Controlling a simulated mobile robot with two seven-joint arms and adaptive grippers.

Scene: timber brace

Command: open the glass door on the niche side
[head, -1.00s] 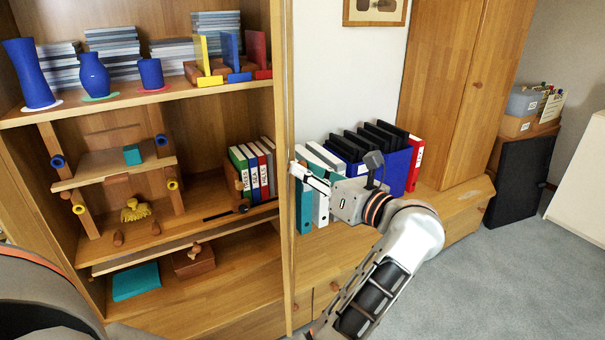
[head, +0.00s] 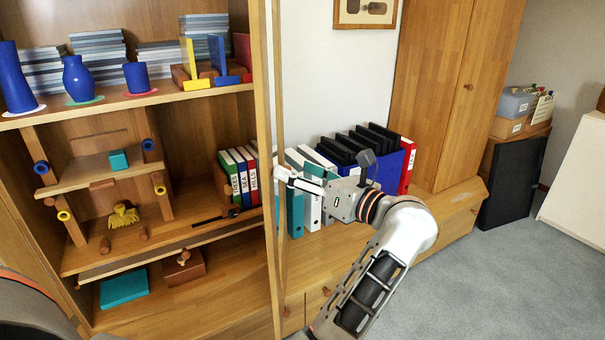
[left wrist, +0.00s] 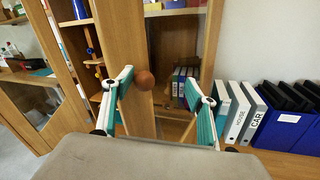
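The glass door (head: 279,120) is a thin wooden-framed strip in the head view, seen nearly edge-on beside the cabinet's right side panel. In the left wrist view its wooden stile (left wrist: 122,45) carries a round brown knob (left wrist: 145,80). Shelves show through the pane right of the stile. My left gripper (head: 282,180) is at the door in the head view. In the left wrist view the teal-padded fingers (left wrist: 157,82) are spread apart, with the knob between them in the picture. No contact is visible. My right gripper is not in view.
The cabinet shelves hold blue vases (head: 77,78), binders (head: 240,175) and a teal box (head: 124,288). Right of the door, a blue bin (head: 390,178) and more binders (head: 313,205) stand on the low cabinet, close behind my left gripper. Grey carpet (head: 430,300) is clear at the right.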

